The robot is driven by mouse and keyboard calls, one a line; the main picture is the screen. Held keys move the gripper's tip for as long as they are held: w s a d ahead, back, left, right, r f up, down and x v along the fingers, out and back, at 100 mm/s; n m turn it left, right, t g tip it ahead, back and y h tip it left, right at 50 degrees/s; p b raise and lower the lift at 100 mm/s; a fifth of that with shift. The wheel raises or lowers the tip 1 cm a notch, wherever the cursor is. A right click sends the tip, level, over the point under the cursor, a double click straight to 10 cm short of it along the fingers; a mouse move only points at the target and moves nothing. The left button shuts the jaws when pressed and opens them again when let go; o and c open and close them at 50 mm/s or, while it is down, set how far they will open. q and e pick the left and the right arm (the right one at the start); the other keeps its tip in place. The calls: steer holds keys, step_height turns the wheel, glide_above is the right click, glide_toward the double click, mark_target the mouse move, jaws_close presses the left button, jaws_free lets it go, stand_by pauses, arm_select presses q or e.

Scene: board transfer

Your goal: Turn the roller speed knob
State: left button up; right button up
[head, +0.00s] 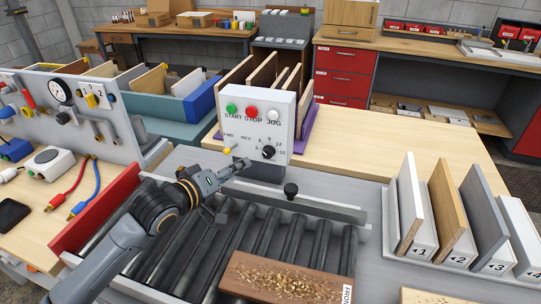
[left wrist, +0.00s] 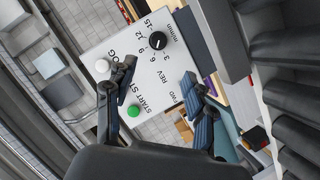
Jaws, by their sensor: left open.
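The roller speed knob is a black round knob (head: 268,152) with a white pointer mark. It sits at the lower right of the white control box's front (head: 250,120), inside a printed number scale. It also shows in the left wrist view (left wrist: 157,40), near the top and beyond my fingertips. My left gripper (head: 238,172) is open and empty, below and left of the knob in the head view, in front of the box's lower part. In the left wrist view its fingers (left wrist: 158,95) stand apart, with the box face between and beyond them. My right gripper is not in view.
Green (head: 231,108), red (head: 251,113) and white (head: 273,115) buttons line the box top; a yellow selector (head: 228,152) is lower left. A roller conveyor (head: 270,232) carries a brown board (head: 285,278). Numbered board slots are at right.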

mark_target(265, 154)
arm_select(q)
steer(key=p+x, duration=0.1)
steer(key=x, duration=1)
steer(key=shift+d+r, duration=0.1)
steer(key=shift+r, duration=0.1)
steer(key=shift+w+d+f, duration=0.25)
steer(key=shift+w+d, duration=0.15)
steer(key=shift+w, duration=0.15)
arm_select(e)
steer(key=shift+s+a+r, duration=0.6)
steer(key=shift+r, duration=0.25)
